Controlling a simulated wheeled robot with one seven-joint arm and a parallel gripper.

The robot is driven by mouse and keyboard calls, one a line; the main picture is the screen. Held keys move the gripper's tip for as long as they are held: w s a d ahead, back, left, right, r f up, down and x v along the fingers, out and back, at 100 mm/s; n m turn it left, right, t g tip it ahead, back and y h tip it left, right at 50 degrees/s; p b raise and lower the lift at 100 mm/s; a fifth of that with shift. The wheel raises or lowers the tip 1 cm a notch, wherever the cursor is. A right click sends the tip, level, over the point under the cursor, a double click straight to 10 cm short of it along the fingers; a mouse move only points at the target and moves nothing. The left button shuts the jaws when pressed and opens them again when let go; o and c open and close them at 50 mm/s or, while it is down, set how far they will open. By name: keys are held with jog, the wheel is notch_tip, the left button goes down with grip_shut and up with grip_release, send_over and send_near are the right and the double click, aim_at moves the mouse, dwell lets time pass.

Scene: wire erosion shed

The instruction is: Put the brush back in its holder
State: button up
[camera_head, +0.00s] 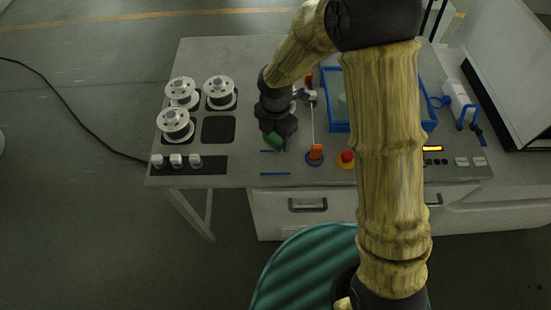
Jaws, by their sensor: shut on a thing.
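My gripper (282,130) is over the middle of the grey worktop, pointing down. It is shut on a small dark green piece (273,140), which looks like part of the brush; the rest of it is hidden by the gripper. Two short blue strips (275,173) lie on the worktop just in front of the gripper. I cannot tell which thing is the brush's holder; my arm covers part of the worktop to the right.
Several white spools (220,91) stand on dark pads at left, with small white blocks (176,160) in front. A blue-rimmed tray (339,128) lies partly behind my arm.

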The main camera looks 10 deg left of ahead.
jog(key=shift+f+p, duration=0.8)
jog(key=shift+f, duration=2.15)
jog(key=shift+f, duration=0.1)
jog(key=shift+f+p, duration=0.65)
jog(key=shift+f, duration=1.35)
jog(key=o, duration=1.2)
jog(key=shift+r, duration=0.15)
